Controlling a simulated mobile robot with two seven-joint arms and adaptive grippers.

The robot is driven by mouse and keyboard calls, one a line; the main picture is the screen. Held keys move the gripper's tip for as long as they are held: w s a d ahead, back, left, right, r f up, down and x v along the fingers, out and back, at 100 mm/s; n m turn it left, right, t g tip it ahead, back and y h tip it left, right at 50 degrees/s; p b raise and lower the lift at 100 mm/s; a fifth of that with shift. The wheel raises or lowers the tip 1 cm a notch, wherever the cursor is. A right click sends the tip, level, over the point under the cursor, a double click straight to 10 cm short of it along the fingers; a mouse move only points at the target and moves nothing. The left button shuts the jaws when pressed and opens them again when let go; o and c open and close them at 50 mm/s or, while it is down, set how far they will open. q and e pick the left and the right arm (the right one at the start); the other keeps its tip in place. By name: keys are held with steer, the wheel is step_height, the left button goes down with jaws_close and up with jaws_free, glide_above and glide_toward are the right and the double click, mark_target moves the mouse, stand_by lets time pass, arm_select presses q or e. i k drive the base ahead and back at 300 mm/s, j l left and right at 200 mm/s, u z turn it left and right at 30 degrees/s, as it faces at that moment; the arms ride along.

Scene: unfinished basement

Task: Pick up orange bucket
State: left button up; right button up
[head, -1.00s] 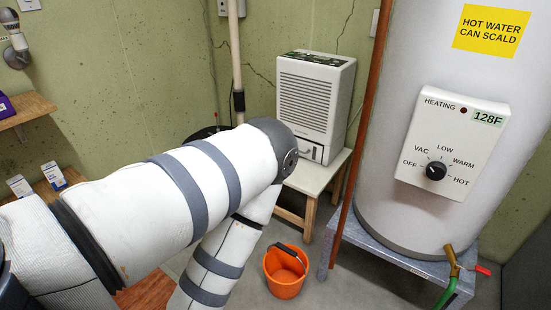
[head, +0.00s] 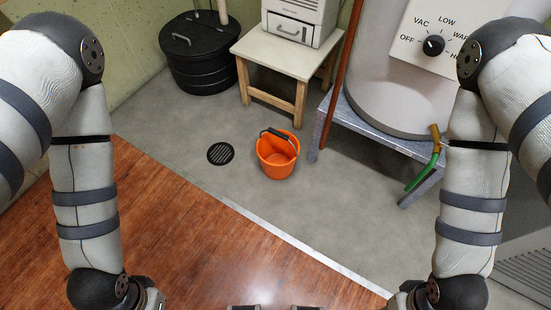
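The orange bucket (head: 277,157) stands upright on the grey concrete floor near the middle of the head view. Its dark handle grip rests against the rim, and its inside looks empty. My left arm comes down at the left, and only part of the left gripper (head: 150,298) shows at the bottom edge. My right arm comes down at the right, with part of the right gripper (head: 402,298) at the bottom edge. Both are well apart from the bucket, and their fingers cannot be made out clearly.
A floor drain (head: 220,153) lies left of the bucket. A wooden stool (head: 283,60) bearing a white appliance (head: 300,20) and a black lidded bin (head: 200,55) stand behind. A metal stand (head: 335,112) holds the water heater at right. Wood flooring (head: 190,240) in front is clear.

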mark_target(278, 150)
steer(key=i+j+z, duration=0.4)
steer(key=j+z, duration=0.25)
steer(key=i+j+z, duration=0.15)
steer(key=j+z, duration=0.15)
